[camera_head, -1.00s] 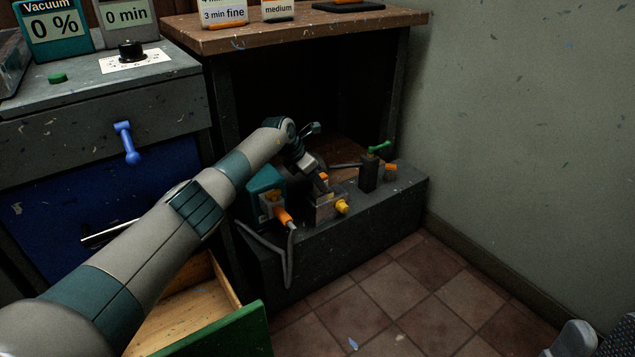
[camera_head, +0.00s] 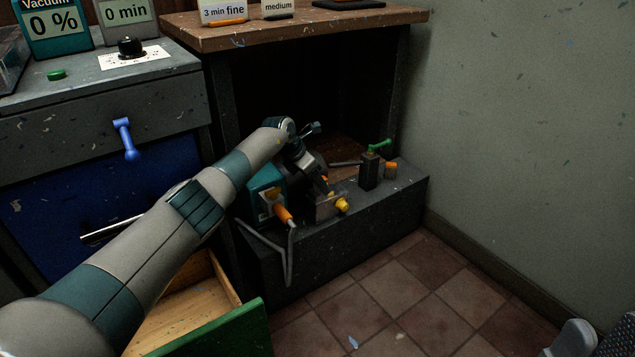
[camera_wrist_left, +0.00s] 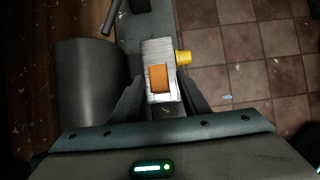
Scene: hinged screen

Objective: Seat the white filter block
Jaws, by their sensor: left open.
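The white filter block (camera_wrist_left: 158,54) shows in the left wrist view as a pale, ridged block with an orange patch on top. It stands between the fingers of my left gripper (camera_wrist_left: 158,105), which is open around it. A yellow knob (camera_wrist_left: 184,58) sticks out to its right. In the head view, my left gripper (camera_head: 322,188) is over the small grey housing (camera_head: 325,210) with the yellow knob (camera_head: 342,205), and it hides most of the block. How deep the block sits in the housing is hidden.
The housing stands on a dark grey ledge (camera_head: 350,245). A teal box (camera_head: 266,192) with an orange plug and grey cable is just left, and a dark post with a green lever (camera_head: 379,147) is right. An open drawer (camera_head: 215,325) lies below my left arm.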

